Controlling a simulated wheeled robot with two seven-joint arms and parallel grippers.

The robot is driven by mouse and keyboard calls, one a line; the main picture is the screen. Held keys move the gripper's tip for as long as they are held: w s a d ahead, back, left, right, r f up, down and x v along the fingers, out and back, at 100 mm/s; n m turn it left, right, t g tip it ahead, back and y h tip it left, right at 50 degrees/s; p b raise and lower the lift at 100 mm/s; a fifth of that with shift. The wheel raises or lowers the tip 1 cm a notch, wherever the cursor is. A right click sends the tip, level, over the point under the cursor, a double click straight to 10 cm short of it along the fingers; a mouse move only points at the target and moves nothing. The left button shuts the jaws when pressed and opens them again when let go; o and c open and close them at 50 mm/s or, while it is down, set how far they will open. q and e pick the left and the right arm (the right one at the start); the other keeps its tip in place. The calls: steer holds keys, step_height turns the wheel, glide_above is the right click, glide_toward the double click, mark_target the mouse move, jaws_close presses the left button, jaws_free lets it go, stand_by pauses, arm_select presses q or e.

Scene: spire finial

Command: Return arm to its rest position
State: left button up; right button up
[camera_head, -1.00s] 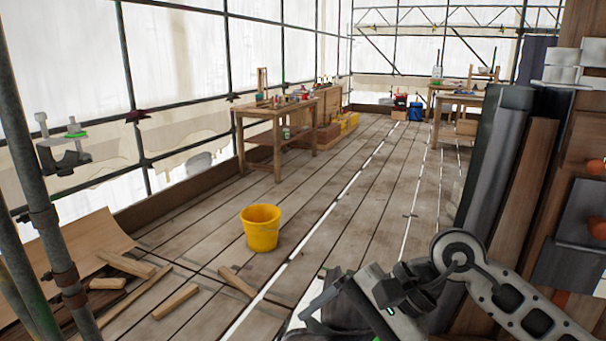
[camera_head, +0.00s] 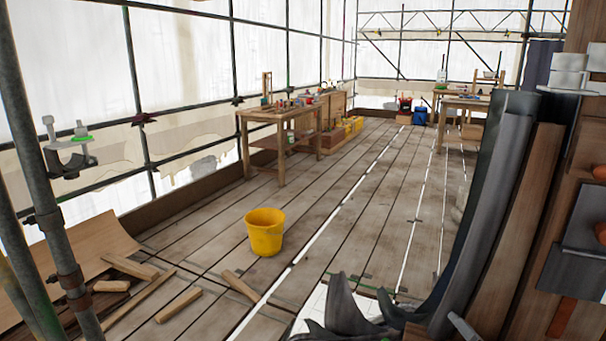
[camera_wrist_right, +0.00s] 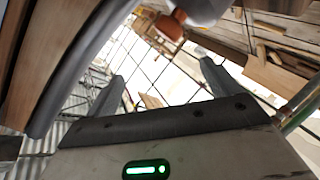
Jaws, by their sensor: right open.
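My right gripper (camera_wrist_right: 164,72) shows in the right wrist view, with its two grey fingers spread apart and nothing held between them. Its dark palm bar and a green-lit panel fill the bottom of that view. A rounded orange-brown knob (camera_wrist_right: 170,26) appears beyond the fingers near the top. A dark curved sheet edge (camera_wrist_right: 75,65) and a brown board (camera_wrist_right: 30,60) are close on the left of the wrist view. Neither of my arms shows in the head view, and my left gripper is in no view.
Dark upright sheets (camera_head: 480,215) and brown boards stand at the right. Jagged dark pieces (camera_head: 345,305) lie at bottom centre. A yellow bucket (camera_head: 265,232) and wood offcuts (camera_head: 178,304) are on the deck.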

steer(key=s+f+m+g, duration=0.4)
steer(key=s+f+g, duration=0.25)
steer(key=s, duration=0.35)
steer(key=s+f+m+g, duration=0.45)
steer(key=s+f, duration=0.25)
steer(key=s, duration=0.2)
steer(key=w+a+f+n+t+y, duration=0.1)
steer(key=w+a+f+t+y, duration=0.2)
steer(key=w+a+f+t, duration=0.2)
steer(key=shift+w+a+f+t+y, duration=0.15)
steer(key=shift+w+f+t+y, duration=0.25)
steer(key=shift+w+t, duration=0.35)
